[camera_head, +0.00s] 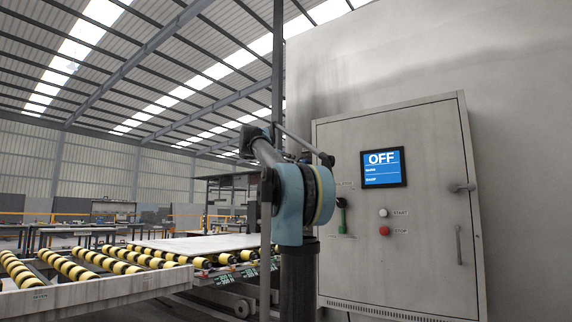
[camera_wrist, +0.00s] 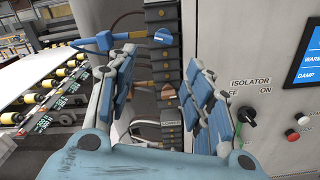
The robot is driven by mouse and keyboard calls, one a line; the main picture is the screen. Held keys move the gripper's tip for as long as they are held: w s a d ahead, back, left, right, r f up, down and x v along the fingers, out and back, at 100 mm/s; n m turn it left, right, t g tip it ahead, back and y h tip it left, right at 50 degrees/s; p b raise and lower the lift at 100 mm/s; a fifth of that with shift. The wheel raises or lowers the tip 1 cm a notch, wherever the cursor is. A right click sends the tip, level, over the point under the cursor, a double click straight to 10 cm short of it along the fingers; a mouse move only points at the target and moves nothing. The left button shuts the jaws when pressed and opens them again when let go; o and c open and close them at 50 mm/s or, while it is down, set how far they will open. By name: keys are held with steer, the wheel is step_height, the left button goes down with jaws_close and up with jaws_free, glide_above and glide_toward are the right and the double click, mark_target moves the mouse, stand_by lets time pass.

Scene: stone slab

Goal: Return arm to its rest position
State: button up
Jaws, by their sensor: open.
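My gripper (camera_wrist: 160,75) is open in the wrist view, its two blue-padded fingers spread apart with nothing between them. Behind the gap is a dark vertical column of blocks (camera_wrist: 163,14) with blue and orange parts. My arm (camera_head: 290,205) stands in front of the cabinet's left edge in the head view, its upper links bent. I cannot make out the gripper in the head view. The right finger is left of the isolator knob (camera_wrist: 247,116) and appears apart from it.
A grey control cabinet (camera_head: 420,270) is close on the right, with a screen (camera_head: 382,167) reading OFF, a white start button (camera_head: 383,213) and a red stop button (camera_head: 384,231). A pale slab (camera_head: 200,244) lies on rollers at left. Blue pipework (camera_wrist: 95,42) is near the left finger.

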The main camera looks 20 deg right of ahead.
stand_by(0.3)
steer(key=s+a+f+m+g+y, duration=0.15)
steer(key=s+f+m, duration=0.25)
steer(key=s+f, duration=0.55)
steer(key=s+f+m+g+y, duration=0.2)
steer(key=s+f+m, duration=0.25)
steer(key=f, duration=1.05)
steer(key=s+a+f+m+g+y, duration=0.15)
steer(key=s+f+m, duration=0.25)
steer(key=s+f, duration=0.55)
steer(key=s+a+f+m+g+y, duration=0.1)
steer(key=s+a+f+m+y, duration=0.2)
steer(key=s+f, duration=0.4)
steer(key=s+a+f+m+g+y, duration=0.1)
steer(key=s+a+f+m+y, duration=0.2)
steer(key=f, duration=1.7)
steer(key=s+a+f+m+g+y, duration=0.1)
steer(key=s+a+f+m+y, duration=0.2)
steer(key=s+a+f, duration=0.5)
steer(key=s+f, duration=0.4)
steer(key=f, duration=0.2)
steer(key=shift+s+f+g, duration=0.15)
steer(key=shift+f+g, duration=0.05)
steer(key=shift+g, duration=0.2)
steer(key=shift+a, duration=0.1)
steer(key=shift+w+f, duration=0.2)
steer(key=shift+w, duration=0.3)
